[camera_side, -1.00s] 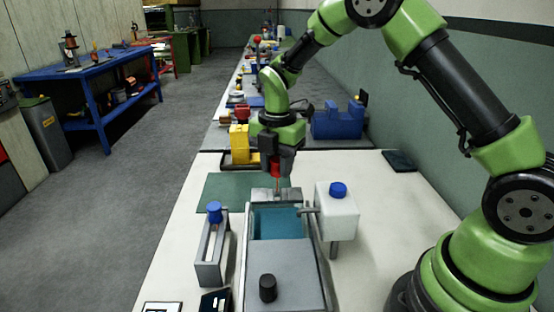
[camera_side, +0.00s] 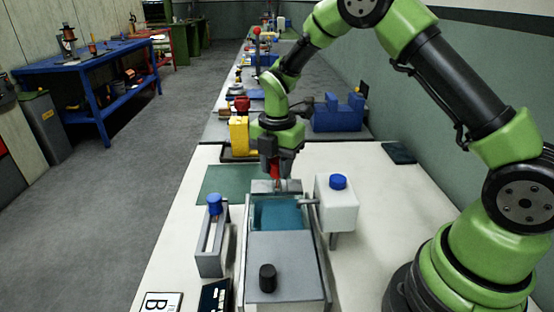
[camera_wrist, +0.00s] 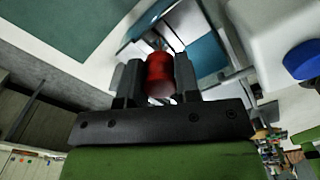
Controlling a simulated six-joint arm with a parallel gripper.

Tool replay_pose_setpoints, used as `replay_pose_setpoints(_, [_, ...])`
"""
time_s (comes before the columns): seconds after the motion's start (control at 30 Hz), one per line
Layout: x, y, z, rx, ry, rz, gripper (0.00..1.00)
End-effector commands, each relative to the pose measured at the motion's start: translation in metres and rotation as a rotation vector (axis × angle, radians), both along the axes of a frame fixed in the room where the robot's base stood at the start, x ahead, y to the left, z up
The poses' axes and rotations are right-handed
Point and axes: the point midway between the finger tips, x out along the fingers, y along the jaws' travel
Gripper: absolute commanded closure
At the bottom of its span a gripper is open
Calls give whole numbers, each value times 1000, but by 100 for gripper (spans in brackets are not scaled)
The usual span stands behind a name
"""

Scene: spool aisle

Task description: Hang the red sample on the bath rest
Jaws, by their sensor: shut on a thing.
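My gripper (camera_side: 274,176) is shut on the red sample (camera_side: 275,171) above the far end of the bath (camera_side: 277,214). In the wrist view the red sample (camera_wrist: 160,75) sits between the two dark fingers (camera_wrist: 157,80). The bath is a grey tank with teal liquid and a grey cover on its near half. A grey crosspiece at its far end, perhaps the bath rest (camera_side: 264,187), lies just below the sample. Whether the sample touches it cannot be told. The sample's lower end is hard to make out.
A white box with a blue cap (camera_side: 338,203) stands close on the right of the bath. A grey holder with a blue-topped piece (camera_side: 212,240) stands on the left. A green mat (camera_side: 226,184) lies behind left. Yellow (camera_side: 239,136) and blue (camera_side: 338,115) fixtures stand farther back.

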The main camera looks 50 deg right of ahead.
Motion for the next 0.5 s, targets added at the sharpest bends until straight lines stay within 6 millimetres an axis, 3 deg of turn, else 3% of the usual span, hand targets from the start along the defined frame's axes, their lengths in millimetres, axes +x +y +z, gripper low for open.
replay_pose_setpoints(0.5, [0,0,-21,0,2,0,92])
